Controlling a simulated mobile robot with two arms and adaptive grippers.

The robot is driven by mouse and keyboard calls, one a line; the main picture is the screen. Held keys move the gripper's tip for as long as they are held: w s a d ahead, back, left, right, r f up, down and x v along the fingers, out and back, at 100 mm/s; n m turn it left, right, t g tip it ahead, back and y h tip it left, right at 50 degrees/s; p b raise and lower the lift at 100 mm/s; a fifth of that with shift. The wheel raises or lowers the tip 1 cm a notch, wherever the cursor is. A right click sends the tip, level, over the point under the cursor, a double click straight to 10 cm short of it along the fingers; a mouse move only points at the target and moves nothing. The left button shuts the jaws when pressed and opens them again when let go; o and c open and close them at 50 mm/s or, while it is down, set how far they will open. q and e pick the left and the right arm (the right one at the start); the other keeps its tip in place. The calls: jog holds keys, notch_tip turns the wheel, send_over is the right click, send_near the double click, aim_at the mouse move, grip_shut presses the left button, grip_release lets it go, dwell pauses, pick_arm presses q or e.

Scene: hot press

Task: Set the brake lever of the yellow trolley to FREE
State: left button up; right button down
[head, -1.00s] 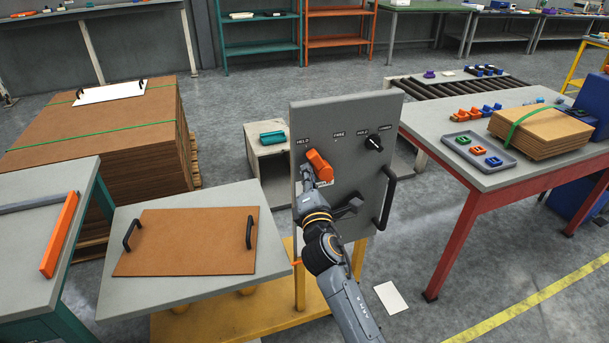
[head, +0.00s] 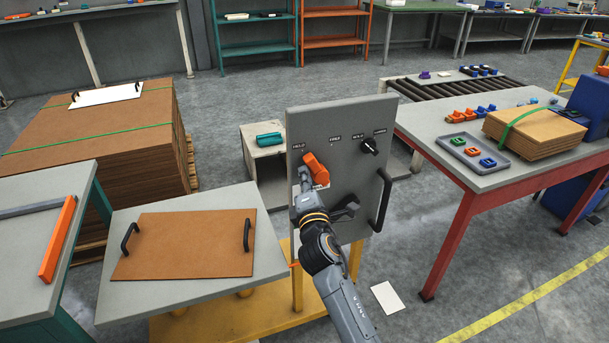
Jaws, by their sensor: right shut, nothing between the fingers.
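The brake lever (head: 316,168) is a thick orange handle on the upright grey panel (head: 340,120) of the yellow trolley (head: 220,322). Its upper end lies just below the HELD label, left of the FREE label (head: 334,137). My right gripper (head: 306,180) is shut and empty at the lever's lower left side. It is close to the lever, but I cannot tell whether they touch. My right wrist hides part of the panel below. My left gripper is out of view.
The panel also carries a black HOLD/LOWER knob (head: 370,146) and a black bar handle (head: 380,200) at its right edge. A brown board (head: 185,243) with two handles lies left of it. A red-legged table (head: 468,180) stands to the right.

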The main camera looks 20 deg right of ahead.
aim_at(320, 152)
jog(key=d+r+m+p, duration=0.1)
jog(key=m+p, duration=0.1)
jog(key=p, duration=0.1)
jog(key=d+r+m+g+p, duration=0.1)
jog(key=m+p, duration=0.2)
jog(key=d+r+m+g+p, duration=0.1)
jog(key=m+p, duration=0.2)
jog(key=shift+d, duration=0.3)
jog(key=shift+d+m+y+p, duration=0.4)
jog(key=shift+d+m+p, duration=0.2)
jog(key=shift+m+p, duration=0.65)
jog(key=shift+f, duration=0.1)
jog(key=shift+w, duration=0.1)
